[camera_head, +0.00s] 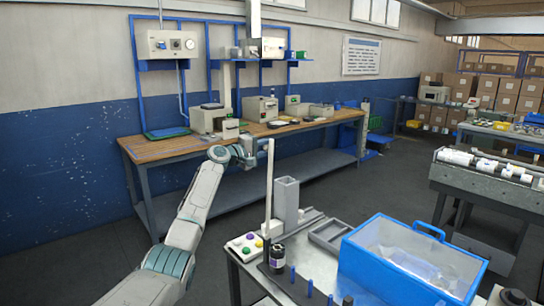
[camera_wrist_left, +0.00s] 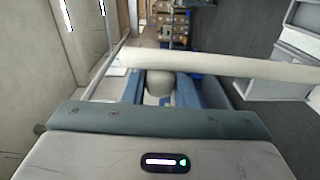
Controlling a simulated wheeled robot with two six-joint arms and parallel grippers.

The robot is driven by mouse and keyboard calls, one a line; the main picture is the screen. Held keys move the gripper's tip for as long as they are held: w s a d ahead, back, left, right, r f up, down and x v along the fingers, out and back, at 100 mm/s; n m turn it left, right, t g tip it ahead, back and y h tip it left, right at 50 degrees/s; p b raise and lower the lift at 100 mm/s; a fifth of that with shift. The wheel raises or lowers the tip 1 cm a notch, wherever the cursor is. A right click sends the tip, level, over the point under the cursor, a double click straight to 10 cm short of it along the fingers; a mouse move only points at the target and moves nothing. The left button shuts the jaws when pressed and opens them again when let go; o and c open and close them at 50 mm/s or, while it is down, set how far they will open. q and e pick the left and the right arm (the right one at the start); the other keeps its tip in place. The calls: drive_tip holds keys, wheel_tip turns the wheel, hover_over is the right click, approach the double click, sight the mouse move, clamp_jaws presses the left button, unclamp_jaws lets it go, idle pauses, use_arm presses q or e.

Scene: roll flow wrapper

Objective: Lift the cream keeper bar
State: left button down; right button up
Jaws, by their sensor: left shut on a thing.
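The cream keeper bar (camera_head: 268,190) is a long, thin, pale bar. It stands nearly upright in the head view, above the near left part of the grey machine table. My left gripper (camera_head: 258,152) is shut on it near its upper end. In the left wrist view the bar (camera_wrist_left: 225,66) crosses the picture from the middle to the right edge, in front of the gripper's palm. The fingertips are hard to make out. I cannot tell whether the bar's lower end touches anything. My right gripper is not in view.
A grey upright block (camera_head: 286,203) stands close right of the bar. A long workbench (camera_head: 170,150) stands along the wall behind.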

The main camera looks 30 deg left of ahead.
use_arm(q)
drive_tip(key=shift+w+a+n, duration=0.25)
drive_tip(key=shift+a+n, duration=0.05)
drive_tip(key=shift+a, duration=0.45)
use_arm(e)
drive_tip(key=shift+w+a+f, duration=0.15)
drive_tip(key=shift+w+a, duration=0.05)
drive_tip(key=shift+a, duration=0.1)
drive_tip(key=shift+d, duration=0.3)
use_arm(q)
drive_tip(key=c, duration=1.2)
unclamp_jaws()
drive_tip(key=shift+o, duration=0.2)
drive_tip(key=shift+s+f, duration=0.1)
drive_tip(key=shift+s+a+b, duration=0.1)
drive_tip(key=shift+s+b, duration=0.15)
drive_tip(key=shift+b, duration=0.05)
drive_tip(key=b+v, duration=0.3)
drive_tip(key=v, duration=0.7)
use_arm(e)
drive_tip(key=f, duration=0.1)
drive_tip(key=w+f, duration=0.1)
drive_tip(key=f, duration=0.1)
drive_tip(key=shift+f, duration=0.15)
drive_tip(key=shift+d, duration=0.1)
